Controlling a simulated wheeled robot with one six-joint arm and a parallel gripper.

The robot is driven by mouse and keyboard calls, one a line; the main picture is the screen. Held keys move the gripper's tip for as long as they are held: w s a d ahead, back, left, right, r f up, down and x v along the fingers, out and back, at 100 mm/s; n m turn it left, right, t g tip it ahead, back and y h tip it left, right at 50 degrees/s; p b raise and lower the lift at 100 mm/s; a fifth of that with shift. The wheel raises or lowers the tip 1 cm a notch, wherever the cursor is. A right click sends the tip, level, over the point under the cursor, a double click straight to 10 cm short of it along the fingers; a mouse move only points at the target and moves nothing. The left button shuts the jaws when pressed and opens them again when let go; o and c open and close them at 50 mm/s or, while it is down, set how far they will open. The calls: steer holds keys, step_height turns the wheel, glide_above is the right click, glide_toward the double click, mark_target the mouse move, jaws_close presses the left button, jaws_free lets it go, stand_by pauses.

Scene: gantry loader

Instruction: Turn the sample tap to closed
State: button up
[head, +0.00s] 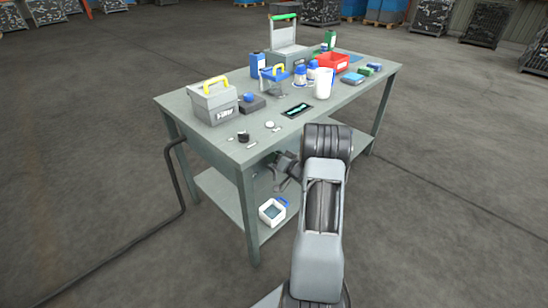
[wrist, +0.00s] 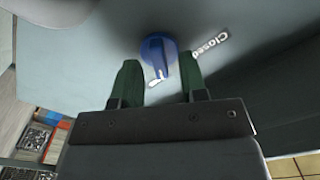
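The sample tap (wrist: 158,48) is a round blue knob with a raised ridge, on a pale grey panel in the wrist view. The ridge runs roughly up and down in that view, not toward the white "Closed" label (wrist: 210,44) at its right. A small white mark shows at the knob's lower edge, partly hidden. My gripper (wrist: 159,62) is open, its two green fingers on either side of the knob's lower part. I cannot tell whether they touch it. In the head view my gripper (head: 284,167) is at the bench's front side; I cannot make out the tap there.
The grey bench (head: 190,118) carries a toolbox (head: 213,103), a blue-topped dark box (head: 252,104), a white jug (head: 323,84) and a red bin (head: 333,63). A white box (head: 271,212) sits on the lower shelf. A dark hose (head: 180,185) runs down at left. The surrounding floor is open.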

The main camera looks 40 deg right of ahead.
steer(key=shift+w, duration=0.15)
jaws_close()
stand_by(0.4)
